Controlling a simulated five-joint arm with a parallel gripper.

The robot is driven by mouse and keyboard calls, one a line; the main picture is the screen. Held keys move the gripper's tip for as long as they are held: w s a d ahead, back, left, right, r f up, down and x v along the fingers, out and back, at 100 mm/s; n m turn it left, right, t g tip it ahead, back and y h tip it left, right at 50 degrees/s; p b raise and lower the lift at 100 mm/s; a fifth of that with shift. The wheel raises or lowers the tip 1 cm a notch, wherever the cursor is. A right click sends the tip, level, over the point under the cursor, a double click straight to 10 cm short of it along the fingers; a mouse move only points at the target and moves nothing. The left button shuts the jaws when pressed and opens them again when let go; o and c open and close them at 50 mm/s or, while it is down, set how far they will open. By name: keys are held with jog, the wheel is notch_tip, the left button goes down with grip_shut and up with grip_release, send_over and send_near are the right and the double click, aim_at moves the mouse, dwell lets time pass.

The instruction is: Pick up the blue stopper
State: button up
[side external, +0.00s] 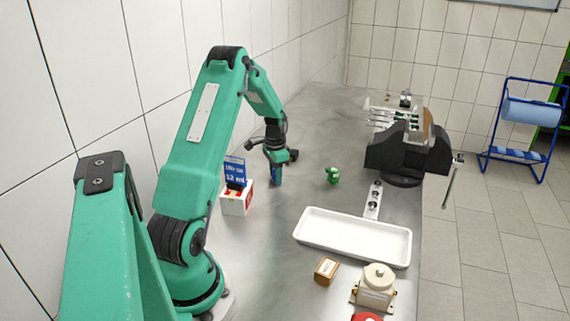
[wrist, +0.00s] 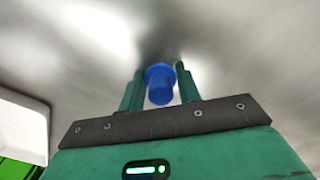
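The blue stopper (wrist: 160,84) sits between the two green fingers of my gripper (wrist: 159,76) in the wrist view. Its wider rim fills the gap and appears to touch both fingers; its narrower end points toward the wrist camera. In the side view my gripper (side external: 276,174) points down at the table beside the white box, and a bit of blue shows at its fingertips. It looks shut on the stopper. Whether the stopper is clear of the table cannot be told.
A white box with a blue label (side external: 236,199) stands left of my gripper. A small green part (side external: 332,175) lies to the right. A white tray (side external: 310,239), a brown block (side external: 326,270) and a beige pump part (side external: 377,279) stand nearer. A black fixture (side external: 407,157) stands at the right edge.

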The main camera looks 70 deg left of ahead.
dwell(0.3)
jog(key=shift+r, duration=0.9)
notch_tip(320, 180, up, 2)
jog(key=shift+r, duration=0.2)
jog(key=w+d+r, duration=0.3)
jog(key=d+r, duration=0.3)
jog(key=d, duration=0.5)
jog(key=shift+w+r, duration=0.2)
jog(key=shift+r, duration=0.2)
jog(key=shift+a, duration=0.1)
